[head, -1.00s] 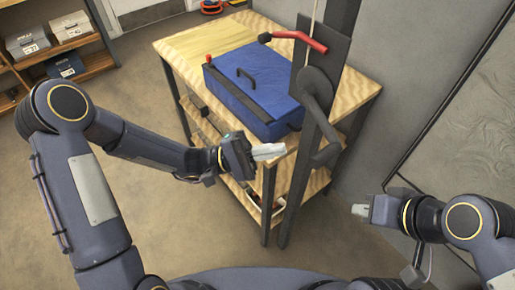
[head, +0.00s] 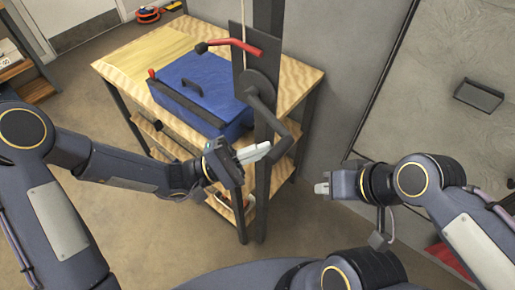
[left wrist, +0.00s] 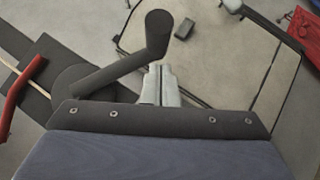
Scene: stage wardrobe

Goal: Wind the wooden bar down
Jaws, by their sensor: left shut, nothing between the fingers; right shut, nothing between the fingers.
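The wooden bar is not in view. A winch with a dark round hub (head: 256,84) is on an upright dark post (head: 264,180). Its crank arm (head: 266,112) slants down to the right, ending in a dark grip (head: 284,142). My left gripper (head: 262,150) is shut and empty, its pale fingertips close to the grip. In the left wrist view the crank grip (left wrist: 157,32) stands just beyond my fingertips (left wrist: 160,72); I cannot tell whether they touch. My right gripper (head: 320,189) is shut and empty, right of the post and apart from it.
A red lever (head: 235,47) and a pale rope (head: 243,18) are above the hub. A blue case (head: 190,88) lies on the wooden table (head: 122,68) behind the post. A grey wall (head: 340,60) and a large framed panel (head: 440,60) are at the right.

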